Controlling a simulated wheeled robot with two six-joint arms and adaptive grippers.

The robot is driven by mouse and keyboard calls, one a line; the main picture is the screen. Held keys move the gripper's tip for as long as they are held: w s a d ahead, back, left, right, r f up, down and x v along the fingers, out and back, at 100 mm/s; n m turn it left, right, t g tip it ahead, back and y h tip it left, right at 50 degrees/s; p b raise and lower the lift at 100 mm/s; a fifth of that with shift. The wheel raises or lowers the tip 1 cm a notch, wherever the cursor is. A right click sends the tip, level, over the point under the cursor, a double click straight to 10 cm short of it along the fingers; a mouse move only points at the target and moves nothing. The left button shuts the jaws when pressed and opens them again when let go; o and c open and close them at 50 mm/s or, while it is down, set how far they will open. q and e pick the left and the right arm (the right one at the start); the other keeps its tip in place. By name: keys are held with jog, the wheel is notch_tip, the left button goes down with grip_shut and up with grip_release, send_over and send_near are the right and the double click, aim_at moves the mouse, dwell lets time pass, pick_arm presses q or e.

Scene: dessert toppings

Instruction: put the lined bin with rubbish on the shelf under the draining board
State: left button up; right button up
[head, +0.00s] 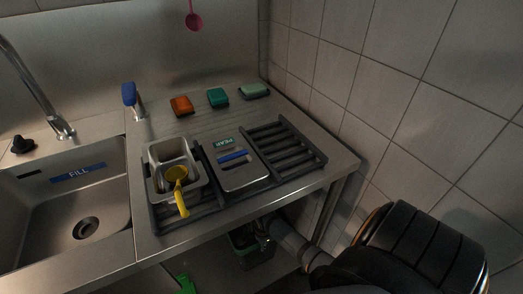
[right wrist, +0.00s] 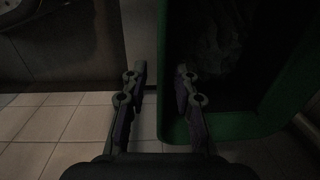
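In the right wrist view the bin's green rim (right wrist: 232,130) is large on the right, with dim crumpled contents inside. My right gripper (head: 262,236) is at the bin's upper edge. In the right wrist view the right gripper's fingers (right wrist: 161,72) stand apart, one on each side of the bin's left rim, with a gap showing. The shelf is dark and mostly hidden. My left gripper is out of view.
On the board are a rack (head: 285,152), a grey tub (head: 160,153) with a yellow scoop (head: 181,196), and a lidded tray (head: 240,176). A table leg (head: 329,211) stands close to my right arm. A bright green object (head: 186,284) lies low in front.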

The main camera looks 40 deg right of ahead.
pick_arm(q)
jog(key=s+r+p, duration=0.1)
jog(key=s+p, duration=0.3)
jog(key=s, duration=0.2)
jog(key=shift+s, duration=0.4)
pick_arm(e)
notch_tip(320, 180, up, 12)
jog(key=shift+s, duration=0.4)
jog(key=shift+a+r, duration=0.1)
